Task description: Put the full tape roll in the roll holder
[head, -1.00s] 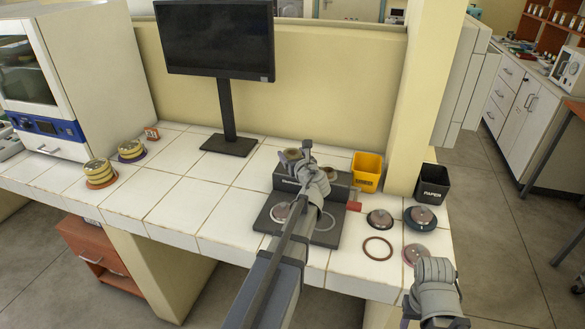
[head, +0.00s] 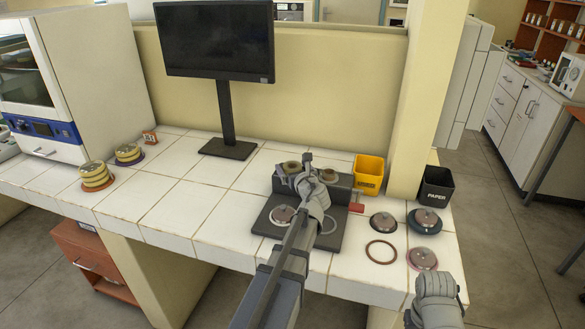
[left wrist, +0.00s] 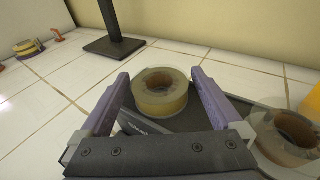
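A tape roll with a pale yellowish band (left wrist: 162,92) sits at the dark stand (left wrist: 200,119) in the left wrist view. It also shows in the head view (head: 289,167), left of my gripper. My left gripper (left wrist: 161,78) is open, its two purple fingers either side of this roll, with visible gaps. A second roll (left wrist: 289,137) with a brown core lies to the right; it shows in the head view too (head: 329,176). I cannot tell which roll is full. My right gripper (head: 437,287) is low at the right; its fingers do not show clearly.
A yellow bin (head: 369,174) and a black paper bin (head: 436,187) stand at the right. Several round lidded pieces and a brown ring (head: 381,252) lie on the tiles before them. The monitor stand (head: 229,149) is behind. Bare tiles (head: 185,205) lie left.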

